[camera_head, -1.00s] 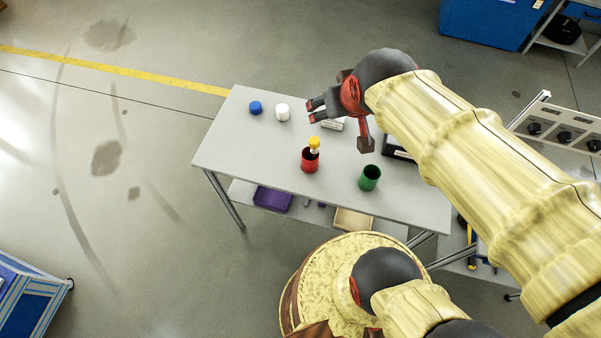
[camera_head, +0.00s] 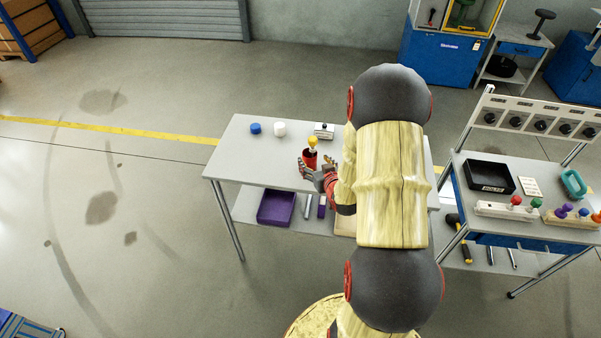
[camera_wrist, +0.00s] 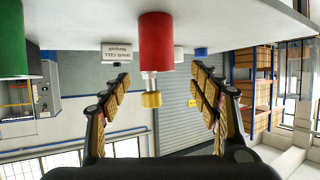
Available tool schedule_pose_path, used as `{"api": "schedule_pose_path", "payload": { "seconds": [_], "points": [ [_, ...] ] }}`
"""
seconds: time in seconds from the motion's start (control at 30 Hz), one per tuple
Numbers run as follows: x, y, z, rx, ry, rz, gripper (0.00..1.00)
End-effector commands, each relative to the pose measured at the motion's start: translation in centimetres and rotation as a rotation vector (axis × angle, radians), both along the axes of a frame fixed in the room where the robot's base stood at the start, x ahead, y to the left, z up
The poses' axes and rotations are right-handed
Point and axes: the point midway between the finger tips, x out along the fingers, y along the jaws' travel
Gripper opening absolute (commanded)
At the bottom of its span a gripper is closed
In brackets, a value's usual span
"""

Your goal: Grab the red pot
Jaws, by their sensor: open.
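The red pot (camera_head: 310,155) stands upright on the grey table (camera_head: 240,160), with a yellow-topped item (camera_head: 313,142) sticking out of it. My gripper (camera_head: 316,165) is open at the pot's near side, low by the table. The wrist view is upside down. There the red pot (camera_wrist: 156,42) hangs from the top, centred between the two spread fingers of my gripper (camera_wrist: 162,78). The yellow tip (camera_wrist: 151,99) also shows between the fingers. I see gaps on both sides and no clear contact. My arm hides part of the table.
A blue cap-like object (camera_head: 255,128), a white one (camera_head: 279,129) and a small labelled box (camera_head: 323,130) stand behind the pot. A green pot (camera_wrist: 12,40) shows at the wrist view's left. A second table (camera_head: 540,200) with a black tray (camera_head: 490,177) is to the right.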

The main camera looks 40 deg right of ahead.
Motion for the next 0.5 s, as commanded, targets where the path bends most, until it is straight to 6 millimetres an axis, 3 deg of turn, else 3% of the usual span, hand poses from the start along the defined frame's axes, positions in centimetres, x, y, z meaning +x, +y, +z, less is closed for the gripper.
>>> {"api": "schedule_pose_path", "payload": {
  "seconds": [0.5],
  "points": [
    [5.0, -2.4, -2.7, 0.0, 0.0, 0.001, 0.62]
  ]
}}
